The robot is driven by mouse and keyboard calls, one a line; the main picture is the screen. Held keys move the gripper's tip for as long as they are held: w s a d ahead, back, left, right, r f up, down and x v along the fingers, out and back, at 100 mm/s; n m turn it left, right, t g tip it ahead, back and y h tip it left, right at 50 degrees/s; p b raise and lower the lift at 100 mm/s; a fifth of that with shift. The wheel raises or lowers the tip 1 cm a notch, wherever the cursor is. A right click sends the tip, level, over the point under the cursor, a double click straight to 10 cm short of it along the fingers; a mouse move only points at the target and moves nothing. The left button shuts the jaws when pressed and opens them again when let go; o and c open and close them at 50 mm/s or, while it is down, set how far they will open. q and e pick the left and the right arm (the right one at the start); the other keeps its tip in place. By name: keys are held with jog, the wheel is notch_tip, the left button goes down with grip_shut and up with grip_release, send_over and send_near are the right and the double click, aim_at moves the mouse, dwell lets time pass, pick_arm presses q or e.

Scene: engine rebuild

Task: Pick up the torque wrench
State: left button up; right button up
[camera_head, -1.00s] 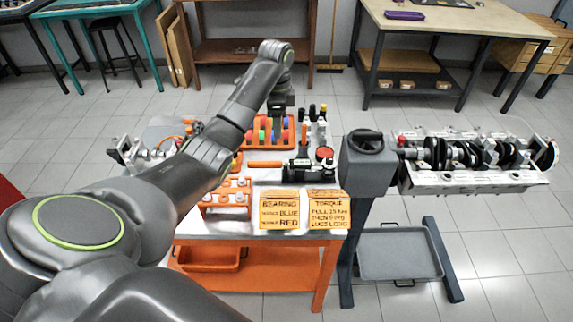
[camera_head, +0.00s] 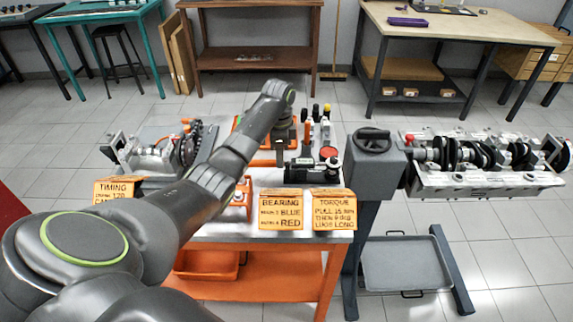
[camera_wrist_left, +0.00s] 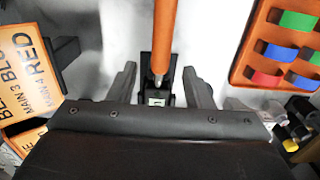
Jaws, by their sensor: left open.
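The torque wrench appears to be the tool with an orange handle (camera_head: 262,163), lying on the work table beside a black body. In the left wrist view its orange handle (camera_wrist_left: 166,35) runs down from the top edge to a silver collar and a dark, labelled section. My left gripper (camera_wrist_left: 160,92) is open, with one finger on each side of that dark section; I see no firm contact. In the head view the left gripper (camera_head: 281,155) points down over the tool, and my arm hides part of the table. My right gripper is not in view.
An orange tray with coloured pieces (camera_wrist_left: 285,48) lies close by. A bearing sign (camera_head: 281,211) and torque sign (camera_head: 334,210) stand at the table's front edge. A red-topped item (camera_head: 328,153) and several upright tools are to the right. The engine stand (camera_head: 374,165) is beyond them.

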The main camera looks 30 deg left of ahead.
pick_arm(q)
jog(key=shift+f, duration=1.95)
grip_shut()
jog(key=shift+r, duration=0.1)
